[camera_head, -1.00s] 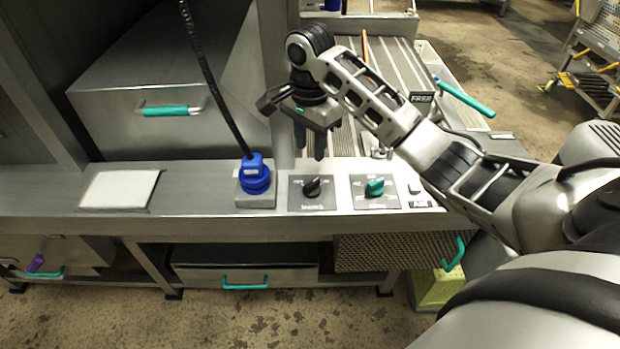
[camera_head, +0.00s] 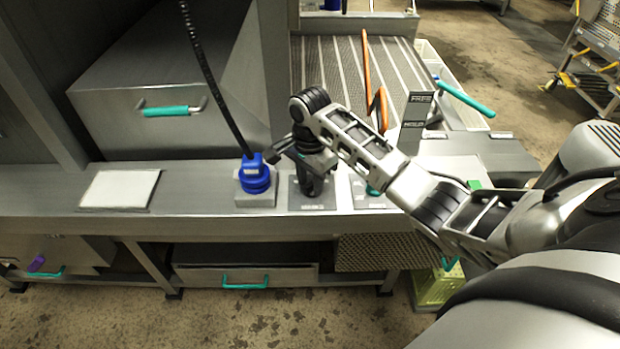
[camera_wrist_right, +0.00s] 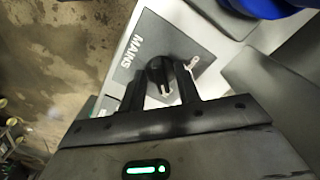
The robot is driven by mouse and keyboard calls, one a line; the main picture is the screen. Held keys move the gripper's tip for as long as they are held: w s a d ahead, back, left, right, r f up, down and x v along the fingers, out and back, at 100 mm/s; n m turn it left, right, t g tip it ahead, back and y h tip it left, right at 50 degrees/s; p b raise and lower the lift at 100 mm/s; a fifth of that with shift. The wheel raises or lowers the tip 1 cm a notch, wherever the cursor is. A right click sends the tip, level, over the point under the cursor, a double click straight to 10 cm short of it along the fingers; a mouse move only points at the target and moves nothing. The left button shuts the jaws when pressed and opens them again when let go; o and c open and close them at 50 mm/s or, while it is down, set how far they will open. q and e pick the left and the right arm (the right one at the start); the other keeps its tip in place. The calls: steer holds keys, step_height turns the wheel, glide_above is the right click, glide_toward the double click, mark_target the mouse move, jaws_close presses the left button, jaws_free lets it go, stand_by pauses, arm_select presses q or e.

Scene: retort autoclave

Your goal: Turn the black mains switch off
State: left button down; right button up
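The black mains switch (camera_wrist_right: 158,72) is a round knob with a pointer, on a grey plate (camera_wrist_right: 172,40) lettered MAINS in the right wrist view. In the head view its plate (camera_head: 298,204) shows on the counter front, but the knob is hidden by my gripper. My right gripper (camera_wrist_right: 160,88) points down at the switch, with one finger on each side of the knob. Gaps show between the fingers and the knob, so it looks open. In the head view this gripper (camera_head: 313,188) is low over the plate. My left gripper is not in view.
A blue plug (camera_head: 254,176) with a black cable stands just left of the switch. A white pad (camera_head: 119,190) lies on the counter's left. The counter between pad and plug is clear.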

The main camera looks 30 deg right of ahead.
jaws_close()
steer(key=shift+n, duration=0.5)
steer(key=n, duration=0.2)
steer(key=shift+s+n, duration=0.1)
steer(key=shift+n, duration=0.3)
steer(key=n, duration=0.3)
steer(key=shift+d+n, duration=0.1)
steer(key=shift+n, duration=0.3)
steer(key=n, duration=0.5)
steer(key=shift+s+d, duration=0.1)
steer(key=shift+d, duration=0.05)
steer(key=n, duration=0.5)
steer(key=shift+d, duration=0.15)
steer(key=shift+r+n, duration=0.1)
steer(key=shift+n, duration=0.2)
